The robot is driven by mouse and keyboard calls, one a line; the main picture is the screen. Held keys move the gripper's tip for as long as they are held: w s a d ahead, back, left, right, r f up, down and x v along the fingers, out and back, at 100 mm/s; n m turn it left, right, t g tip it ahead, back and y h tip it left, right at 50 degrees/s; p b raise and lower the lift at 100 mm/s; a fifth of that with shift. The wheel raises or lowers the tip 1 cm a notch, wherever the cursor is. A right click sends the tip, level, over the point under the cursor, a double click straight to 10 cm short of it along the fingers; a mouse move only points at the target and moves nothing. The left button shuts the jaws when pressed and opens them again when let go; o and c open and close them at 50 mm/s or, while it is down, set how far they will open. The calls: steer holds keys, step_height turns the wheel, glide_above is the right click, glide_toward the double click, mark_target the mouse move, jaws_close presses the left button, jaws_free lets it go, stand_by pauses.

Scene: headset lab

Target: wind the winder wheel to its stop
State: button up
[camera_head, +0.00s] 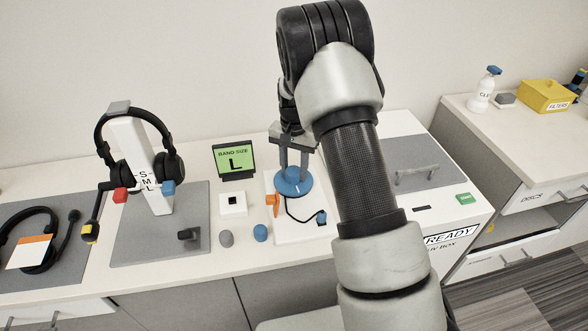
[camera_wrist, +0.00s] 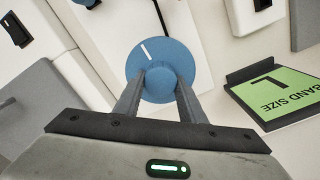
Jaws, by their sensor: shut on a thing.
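The winder wheel is a blue disc (camera_head: 293,182) with a raised central knob and a white mark, set on a white base plate (camera_head: 290,228). In the wrist view the wheel (camera_wrist: 185,53) lies right below my gripper, its white mark toward the upper left. My gripper (camera_wrist: 169,80) points down with its two fingers on either side of the blue knob, shut on it. In the head view my gripper (camera_head: 292,165) stands over the wheel. A black cable runs from near the wheel across the plate, with an orange part (camera_head: 272,203) at the plate's left edge.
A green "BAND SIZE L" sign (camera_head: 235,160) stands left of the wheel. A headset (camera_head: 172,165) hangs on a white stand further left. Grey (camera_head: 226,239) and blue (camera_head: 260,233) knobs sit near the front edge. A box marked READY (camera_head: 450,236) is at the right.

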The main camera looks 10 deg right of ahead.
mark_target(294, 169)
steer(key=o, duration=1)
steer(key=shift+o, duration=0.2)
step_height(294, 169, up, 18)
steer(key=p, duration=0.1)
steer(key=shift+f+p, duration=0.25)
steer(key=shift+p, duration=0.05)
